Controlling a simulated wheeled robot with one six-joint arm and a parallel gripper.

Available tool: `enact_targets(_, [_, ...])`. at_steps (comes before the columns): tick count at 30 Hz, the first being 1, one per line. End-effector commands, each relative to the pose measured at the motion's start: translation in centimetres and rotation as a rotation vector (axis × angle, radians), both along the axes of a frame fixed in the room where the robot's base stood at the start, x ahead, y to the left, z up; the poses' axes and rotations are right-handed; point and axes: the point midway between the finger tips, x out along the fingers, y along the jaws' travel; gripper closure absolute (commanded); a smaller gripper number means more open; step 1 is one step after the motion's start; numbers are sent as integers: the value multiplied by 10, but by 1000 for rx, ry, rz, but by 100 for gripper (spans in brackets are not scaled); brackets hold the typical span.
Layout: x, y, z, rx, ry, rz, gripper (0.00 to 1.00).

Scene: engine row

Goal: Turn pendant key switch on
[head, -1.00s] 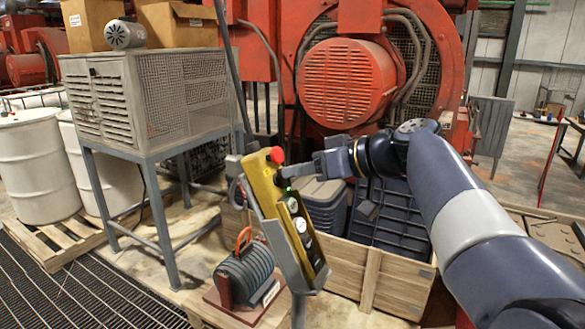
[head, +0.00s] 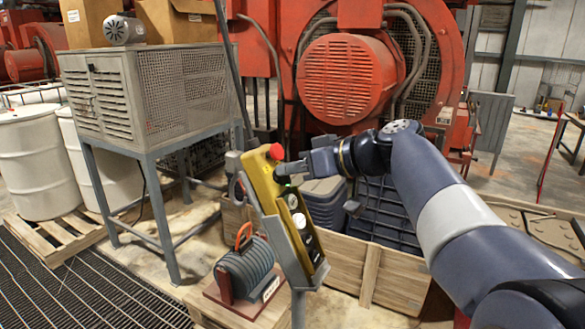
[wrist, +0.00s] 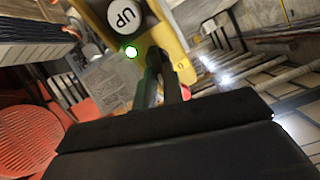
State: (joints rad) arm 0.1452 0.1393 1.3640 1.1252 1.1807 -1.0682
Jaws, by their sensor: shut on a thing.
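The yellow pendant (head: 266,184) leans tilted in a grey holder on a post, with a red button (head: 277,152) at its top. In the wrist view, the pendant's yellow body (wrist: 172,42) shows a black-and-white UP button (wrist: 124,15) and a lit green lamp (wrist: 131,52). My gripper (head: 283,171) reaches in from the right, just below the red button. In the wrist view, my gripper's fingers (wrist: 164,80) are close together at the pendant face beside the green lamp, shut on the key switch's key. The fingers hide the key, so its angle cannot be seen.
A wooden crate (head: 335,262) with dark bins (head: 385,215) stands below my arm. A grey ribbed motor-like unit (head: 246,272) sits left of the pendant post. A vented cabinet on legs (head: 150,95) and a large red engine (head: 350,80) stand behind.

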Motion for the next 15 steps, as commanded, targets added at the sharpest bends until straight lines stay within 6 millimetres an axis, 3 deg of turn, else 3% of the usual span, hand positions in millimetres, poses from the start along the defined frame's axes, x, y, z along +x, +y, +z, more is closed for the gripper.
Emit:
enact_targets(7, [0,0,0,13,20,-12,100])
enact_targets(15, [1,-1,0,108,164,-91,100])
